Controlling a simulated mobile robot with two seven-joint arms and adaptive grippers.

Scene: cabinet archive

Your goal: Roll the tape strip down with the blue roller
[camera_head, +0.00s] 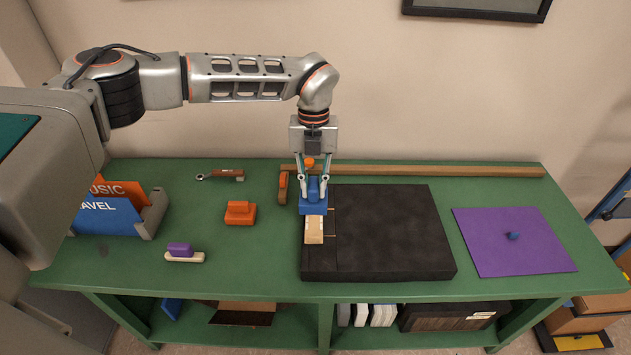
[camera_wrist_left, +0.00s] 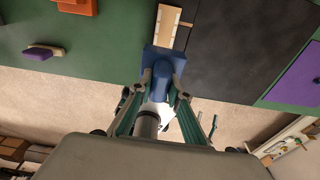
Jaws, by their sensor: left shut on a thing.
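The blue roller (camera_head: 313,206) is held upright in my left gripper (camera_head: 313,190), whose fingers are shut on its handle. The roller rests at the far end of a pale tape strip (camera_head: 314,231). The strip lies along the left part of a black board (camera_head: 385,235). In the left wrist view the blue roller (camera_wrist_left: 163,65) sits between my left fingers (camera_wrist_left: 160,92), and the pale strip (camera_wrist_left: 168,25) extends beyond it. The roller hides the strip's far end. My right gripper is not in view.
An orange block (camera_head: 240,213), a purple-topped eraser-like tool (camera_head: 182,253) and a small brown-handled tool (camera_head: 222,175) lie on the green table left of the board. A wooden rail (camera_head: 430,171) runs along the back. A purple sheet (camera_head: 508,255) with a blue knob lies right.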

